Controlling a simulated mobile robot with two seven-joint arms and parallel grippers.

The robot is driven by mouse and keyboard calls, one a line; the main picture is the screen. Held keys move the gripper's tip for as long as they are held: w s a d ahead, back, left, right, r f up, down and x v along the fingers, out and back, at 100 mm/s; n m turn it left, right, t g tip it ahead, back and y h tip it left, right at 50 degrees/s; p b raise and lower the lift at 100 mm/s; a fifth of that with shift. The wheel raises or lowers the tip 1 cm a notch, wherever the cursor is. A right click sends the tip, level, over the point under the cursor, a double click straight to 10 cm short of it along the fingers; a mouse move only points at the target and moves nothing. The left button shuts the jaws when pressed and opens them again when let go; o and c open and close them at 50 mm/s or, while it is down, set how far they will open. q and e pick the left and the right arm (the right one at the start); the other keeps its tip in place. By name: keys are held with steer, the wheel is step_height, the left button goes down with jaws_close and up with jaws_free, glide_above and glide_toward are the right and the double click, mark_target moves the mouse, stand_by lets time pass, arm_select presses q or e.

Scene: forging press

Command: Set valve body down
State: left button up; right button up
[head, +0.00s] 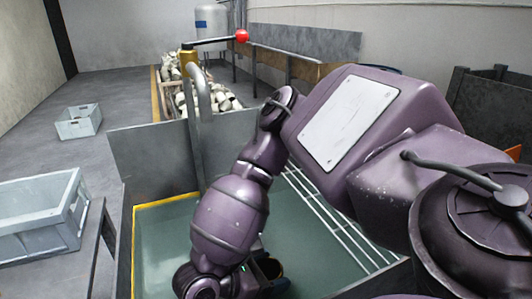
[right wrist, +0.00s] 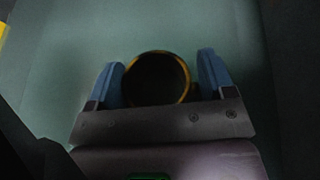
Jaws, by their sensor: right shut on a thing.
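The valve body (right wrist: 157,78) shows in the right wrist view as a dark round opening with a yellow-orange rim. My right gripper (right wrist: 160,74) is shut on it, with one blue finger on each side. My left gripper is not in view.
A grey panel (head: 150,163) and a bent grey pipe (head: 199,125) stand behind the basin. A white wire rack (head: 325,214) lies at its right side. A light grey crate (head: 40,215) is at the left, and another crate (head: 79,122) is on the floor. Pale parts (head: 215,100) are piled behind.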

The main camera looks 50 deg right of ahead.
step_height(320, 180, down, 5)
steer(key=shift+r+b, duration=0.1)
steer(key=shift+b, duration=0.7)
steer(key=shift+r, duration=0.1)
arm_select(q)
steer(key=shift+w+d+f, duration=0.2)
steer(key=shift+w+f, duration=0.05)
arm_select(e)
steer(key=o, duration=1)
steer(key=shift+c, duration=0.2)
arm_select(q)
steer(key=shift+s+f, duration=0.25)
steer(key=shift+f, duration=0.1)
arm_select(e)
steer(key=shift+o, duration=0.9)
